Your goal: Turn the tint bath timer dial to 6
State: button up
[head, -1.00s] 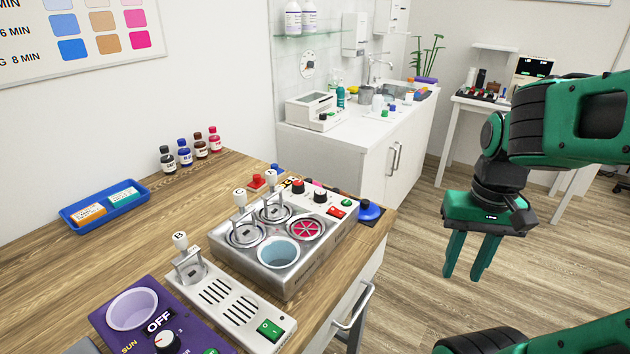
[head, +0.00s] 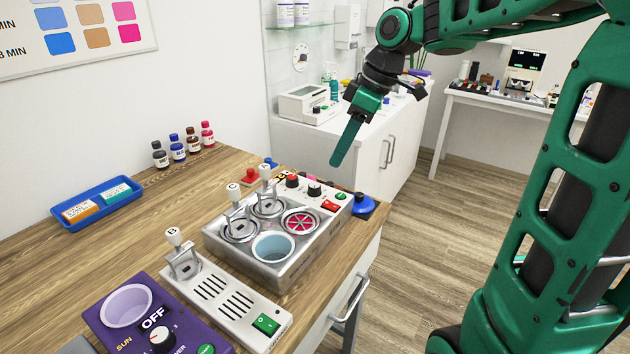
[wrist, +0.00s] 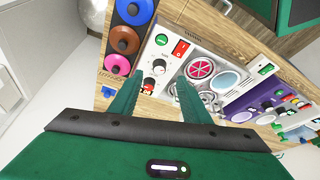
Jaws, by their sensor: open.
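The tint bath (head: 290,272) is a metal box with round wells, two white-knobbed levers and a white control strip. On the strip are a red-topped dial (head: 292,181) and a black dial (head: 314,188). Which is the timer, and their numbers, I cannot read. In the wrist view, a black dial on a white scale (wrist: 158,67) shows between my fingers, with another dial (wrist: 149,84) just below it. My gripper (head: 337,163) is open and empty, pointing down above the far right of the bath, apart from it. It also shows in the wrist view (wrist: 157,84).
A red rocker switch (head: 331,205) and a green button (head: 340,195) sit beside the dials. A lever panel (head: 225,300) and a purple device (head: 190,330) stand nearer.

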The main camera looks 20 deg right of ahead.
aim_at(314, 186)
jog(key=shift+n, duration=0.5)
jog(key=x, duration=0.7)
jog(key=w+a+x, duration=0.1)
jog(key=x, duration=0.3)
jog(key=shift+a+r, duration=0.1)
jog(key=shift+r, duration=0.25)
jog(key=shift+c, duration=0.3)
jog(key=c, duration=1)
jog(key=shift+o, duration=0.2)
jog(key=shift+a, duration=0.2)
jog(key=shift+d, duration=0.15)
